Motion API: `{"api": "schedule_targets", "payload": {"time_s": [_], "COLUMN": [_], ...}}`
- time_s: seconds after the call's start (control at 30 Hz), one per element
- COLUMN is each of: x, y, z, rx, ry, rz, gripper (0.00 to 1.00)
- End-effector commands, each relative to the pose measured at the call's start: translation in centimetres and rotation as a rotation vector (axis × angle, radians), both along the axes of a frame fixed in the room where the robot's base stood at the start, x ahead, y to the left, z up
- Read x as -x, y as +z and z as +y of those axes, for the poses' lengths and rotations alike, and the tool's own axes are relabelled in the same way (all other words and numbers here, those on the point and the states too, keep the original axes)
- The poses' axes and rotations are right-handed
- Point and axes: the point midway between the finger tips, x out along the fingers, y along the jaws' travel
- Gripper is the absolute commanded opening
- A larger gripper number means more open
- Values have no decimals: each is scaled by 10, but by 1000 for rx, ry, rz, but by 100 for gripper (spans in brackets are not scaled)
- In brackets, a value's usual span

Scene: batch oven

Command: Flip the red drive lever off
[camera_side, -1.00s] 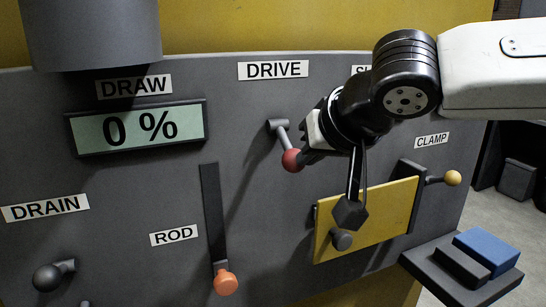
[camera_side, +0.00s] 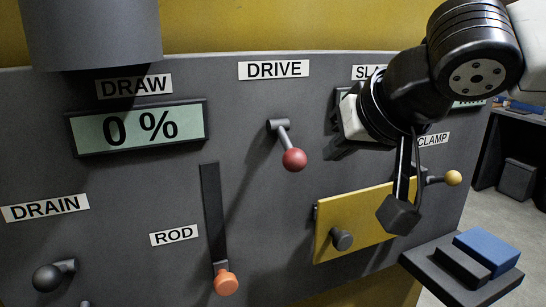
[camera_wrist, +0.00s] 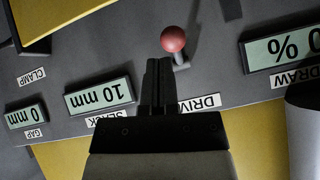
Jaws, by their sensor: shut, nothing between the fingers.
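The drive lever has a grey stem and a red ball knob (camera_side: 294,160). It sits below the DRIVE label (camera_side: 273,69) on the grey panel, with its knob hanging down and slightly right of its pivot. My gripper (camera_side: 345,150) is to the right of the lever and apart from it, in front of the SLACK display. In the wrist view my gripper (camera_wrist: 159,65) is shut and empty, with its fingers beside the red knob (camera_wrist: 173,39) and a gap between them. The fingertips are hard to make out in the side view.
The DRAW display (camera_side: 138,128) reads 0 %. The orange-knobbed ROD lever (camera_side: 226,283) is below left. A yellow door (camera_side: 365,225) with a dark knob and the yellow-balled CLAMP handle (camera_side: 452,178) are at the right. A blue block (camera_side: 487,250) rests on a ledge.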

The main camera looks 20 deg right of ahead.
Motion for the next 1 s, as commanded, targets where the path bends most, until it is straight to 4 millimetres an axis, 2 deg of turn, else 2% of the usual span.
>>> {"api": "schedule_targets", "payload": {"time_s": [0.2,0.4,0.6,1.0], "x": [36,58,68,69], "y": [-10,-17,-21,-21], "z": [-1,-2,-3,-3], "rx": [0,0,-1,0], "ry": [5,3,1,0], "rz": [-2,-3,-2,-2], "gripper": [0,0,0,0]}}
